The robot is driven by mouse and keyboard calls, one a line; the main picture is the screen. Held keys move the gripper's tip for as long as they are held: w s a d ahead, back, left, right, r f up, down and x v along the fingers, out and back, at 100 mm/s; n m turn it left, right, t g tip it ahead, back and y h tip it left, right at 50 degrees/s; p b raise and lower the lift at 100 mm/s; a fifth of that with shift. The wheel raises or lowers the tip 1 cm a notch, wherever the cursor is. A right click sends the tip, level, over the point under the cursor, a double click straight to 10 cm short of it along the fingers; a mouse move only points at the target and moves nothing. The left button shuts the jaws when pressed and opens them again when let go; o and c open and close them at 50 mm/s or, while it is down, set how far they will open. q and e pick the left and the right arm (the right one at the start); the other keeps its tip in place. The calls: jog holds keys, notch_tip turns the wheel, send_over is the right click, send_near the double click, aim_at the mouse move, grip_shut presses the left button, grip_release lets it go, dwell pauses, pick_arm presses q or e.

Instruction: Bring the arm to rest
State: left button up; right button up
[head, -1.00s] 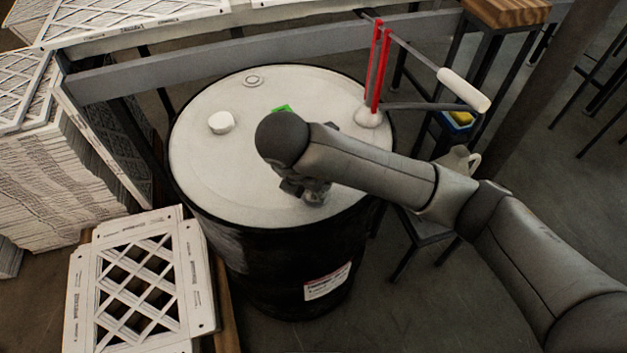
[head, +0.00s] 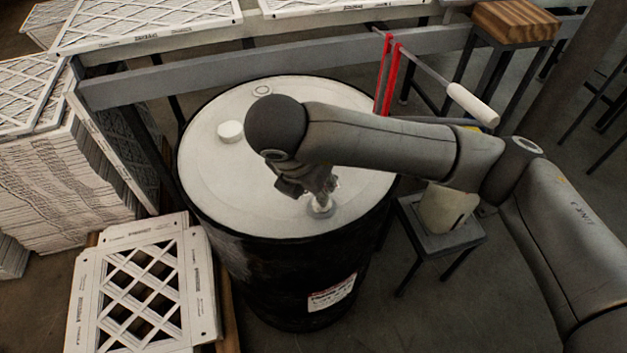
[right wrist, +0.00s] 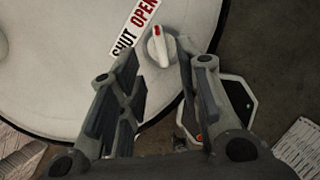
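My right arm reaches from the right over a black drum with a pale lid (head: 215,175). My right gripper (head: 318,195) points down above the lid's near right part. In the right wrist view, its two fingers (right wrist: 157,62) stand apart with nothing held. A white knob (right wrist: 160,47) with a red mark on its upper end shows just beyond the gap between the fingertips. Beside it is a label (right wrist: 134,27) reading SHUT in black and OPEN in red. I cannot tell whether a finger touches the knob. My left gripper is not in view.
A white cap (head: 230,131) sits on the lid. Red uprights and a white-handled lever (head: 472,105) stand behind my arm. A stool (head: 440,240) bears a pale jug (head: 447,208). Stacked filters (head: 65,165) and a lattice frame (head: 140,290) stand left. A rail (head: 250,62) runs behind.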

jog(key=shift+s+a+r, duration=0.1)
jog(key=shift+s+r, duration=0.05)
jog(key=shift+r, duration=0.25)
jog(key=shift+s, duration=0.1)
